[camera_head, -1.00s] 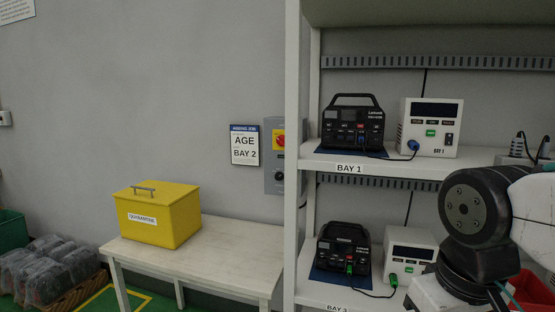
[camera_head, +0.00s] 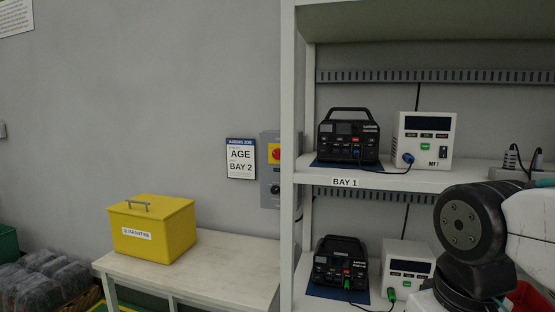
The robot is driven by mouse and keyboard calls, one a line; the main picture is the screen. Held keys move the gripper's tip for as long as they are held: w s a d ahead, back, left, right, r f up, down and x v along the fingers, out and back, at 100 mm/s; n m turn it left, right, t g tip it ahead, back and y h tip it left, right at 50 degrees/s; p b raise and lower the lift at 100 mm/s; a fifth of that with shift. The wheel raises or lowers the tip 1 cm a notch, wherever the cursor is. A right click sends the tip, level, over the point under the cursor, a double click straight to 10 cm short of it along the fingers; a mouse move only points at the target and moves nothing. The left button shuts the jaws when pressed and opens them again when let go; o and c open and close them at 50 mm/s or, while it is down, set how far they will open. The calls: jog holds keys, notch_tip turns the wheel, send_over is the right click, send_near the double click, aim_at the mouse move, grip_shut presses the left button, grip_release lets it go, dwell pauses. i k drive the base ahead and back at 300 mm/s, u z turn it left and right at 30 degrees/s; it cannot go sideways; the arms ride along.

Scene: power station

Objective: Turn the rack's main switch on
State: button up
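The rack's main switch is a red knob on a yellow plate (camera_head: 275,153), on a grey box (camera_head: 268,192) fixed to the wall just left of the rack's front post. A smaller dark knob (camera_head: 275,188) sits lower on the box. The white rack (camera_head: 288,120) stands to the right. My arm shows at the right edge, in front of the shelves. My gripper is not in view. I cannot read the switch's position.
A white table (camera_head: 215,265) stands below the box, with a yellow quarantine box (camera_head: 152,229) on it. Black power stations (camera_head: 347,137) and white units (camera_head: 423,138) fill the shelves. Wrapped goods (camera_head: 45,280) lie at lower left.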

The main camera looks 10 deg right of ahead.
aim_at(276, 151)
jog(key=u, duration=1.5)
jog(key=i, duration=2.35)
jog(key=z, duration=2.65)
